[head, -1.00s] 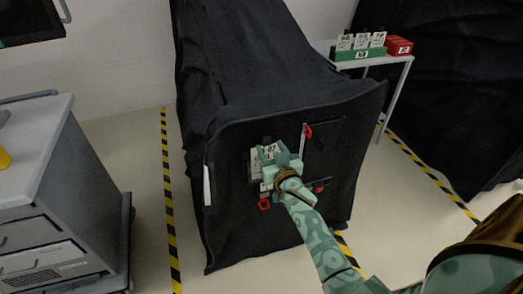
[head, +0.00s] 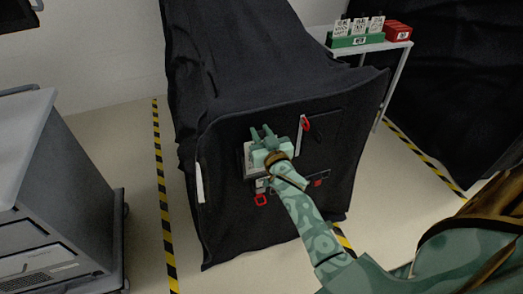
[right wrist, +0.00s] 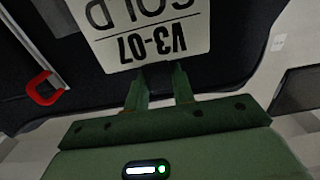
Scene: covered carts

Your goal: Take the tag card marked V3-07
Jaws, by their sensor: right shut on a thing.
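The tag card marked V3-07 (right wrist: 150,32) is white with dark print. It hangs upside down at the top of the right wrist view, its upper part cut off. My right gripper (right wrist: 160,76) is shut on its near edge. In the head view my right gripper (head: 262,133) is in front of the black covered cart's front panel (head: 225,225), and the card is mostly hidden there. A pale piece (head: 247,157) shows just left of the gripper; I cannot tell whether it is the card. My left gripper is not in view.
Red loops (head: 261,200) and a red-ended handle (head: 306,124) are on the panel near my arm. A green rack (head: 357,41) with several white cards and a red box (head: 397,32) stand on a side table. A grey drawer cart (head: 45,190) stands left. Striped floor tape (head: 164,210) runs between.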

